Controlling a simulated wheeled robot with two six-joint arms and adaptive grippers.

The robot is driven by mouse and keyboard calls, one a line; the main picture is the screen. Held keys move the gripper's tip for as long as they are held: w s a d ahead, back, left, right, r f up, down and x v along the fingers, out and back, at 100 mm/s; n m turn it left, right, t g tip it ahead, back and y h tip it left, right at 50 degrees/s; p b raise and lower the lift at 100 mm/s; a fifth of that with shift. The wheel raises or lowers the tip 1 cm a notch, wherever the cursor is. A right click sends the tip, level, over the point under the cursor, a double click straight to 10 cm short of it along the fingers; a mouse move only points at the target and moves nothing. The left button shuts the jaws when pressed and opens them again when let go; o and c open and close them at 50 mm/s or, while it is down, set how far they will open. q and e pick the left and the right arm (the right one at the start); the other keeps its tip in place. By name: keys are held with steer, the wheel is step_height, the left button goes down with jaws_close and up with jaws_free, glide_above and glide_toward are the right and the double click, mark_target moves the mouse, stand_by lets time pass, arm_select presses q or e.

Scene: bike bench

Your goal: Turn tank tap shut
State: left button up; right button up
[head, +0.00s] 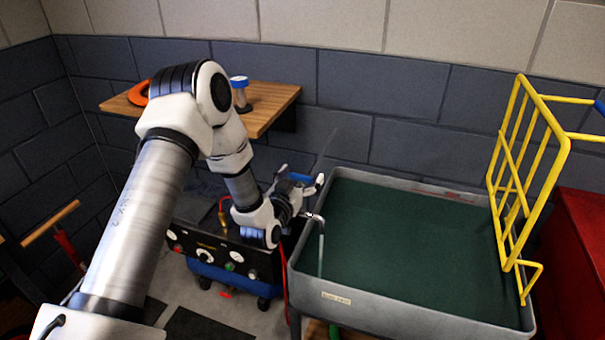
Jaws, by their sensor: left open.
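The grey tank (430,315) with a dark green inside stands at the middle right. Its tap (317,217) is at the left rim. A thin pale line, a spout pipe or water, runs down from it inside the tank. My left gripper (303,178) is open just above and behind the tap, at the tank's back left corner. A small blue piece shows between its fingers; I cannot tell if it is the tap's handle or if a finger touches it. The tap's base is hidden by the gripper. My right gripper is not in view.
A black and blue compressor (215,255) with gauges and a red hose stands left of the tank, under my left arm. A yellow wire rack (562,150) rises at the tank's right, by a red cabinet (578,240). A wooden shelf (272,100) is on the back wall.

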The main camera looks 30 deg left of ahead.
arm_select(q)
steer(key=shift+s+a+r, duration=0.1)
steer(key=shift+s+a, duration=0.05)
steer(key=shift+a, duration=0.05)
steer(key=c, duration=1.2)
